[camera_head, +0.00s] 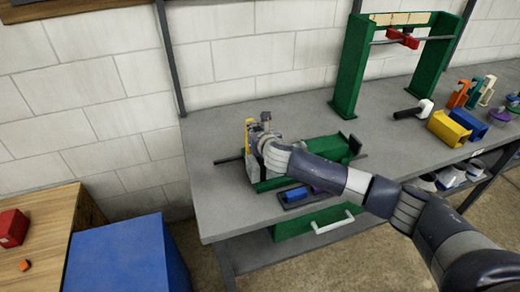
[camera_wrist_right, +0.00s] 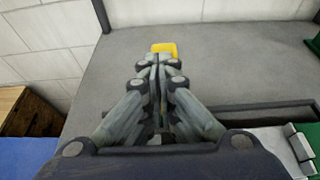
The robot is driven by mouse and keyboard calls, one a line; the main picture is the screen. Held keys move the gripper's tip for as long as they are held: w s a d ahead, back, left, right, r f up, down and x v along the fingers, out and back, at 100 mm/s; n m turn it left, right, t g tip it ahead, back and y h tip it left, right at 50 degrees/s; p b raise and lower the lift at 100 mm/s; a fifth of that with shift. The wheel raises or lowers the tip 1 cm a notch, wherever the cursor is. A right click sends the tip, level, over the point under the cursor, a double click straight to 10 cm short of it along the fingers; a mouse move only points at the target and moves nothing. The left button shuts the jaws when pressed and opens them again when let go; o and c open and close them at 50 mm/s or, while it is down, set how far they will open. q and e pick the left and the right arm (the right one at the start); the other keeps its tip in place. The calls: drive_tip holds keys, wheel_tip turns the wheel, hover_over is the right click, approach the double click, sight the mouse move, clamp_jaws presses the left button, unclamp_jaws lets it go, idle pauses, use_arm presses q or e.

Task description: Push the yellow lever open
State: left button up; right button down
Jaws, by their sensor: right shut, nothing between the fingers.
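The yellow lever (camera_head: 248,134) stands upright at the left end of the green and grey device on the workbench. Its yellow end (camera_wrist_right: 165,48) also shows in the wrist view, just beyond my fingertips. My right gripper (camera_head: 263,122) is shut and empty, beside the lever on its right. In the wrist view the closed right fingers (camera_wrist_right: 159,62) point at the yellow end and overlap its lower edge; I cannot tell whether they touch it. My forearm and hand hide part of the device. My left gripper is not in view.
The grey workbench (camera_head: 220,205) is bare to the left of the device. A green frame (camera_head: 350,75) stands behind on the right. A hammer (camera_head: 412,110), a yellow block (camera_head: 448,128) and other small items lie at right. A blue box (camera_head: 125,255) stands below left.

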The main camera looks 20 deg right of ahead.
drive_tip(key=w, duration=0.2)
drive_tip(key=w+r+p, duration=0.1)
drive_tip(key=w, duration=0.1)
drive_tip(key=shift+w+a+r, duration=0.1)
drive_tip(key=shift+w+a, duration=0.05)
drive_tip(key=shift+w, duration=1.5)
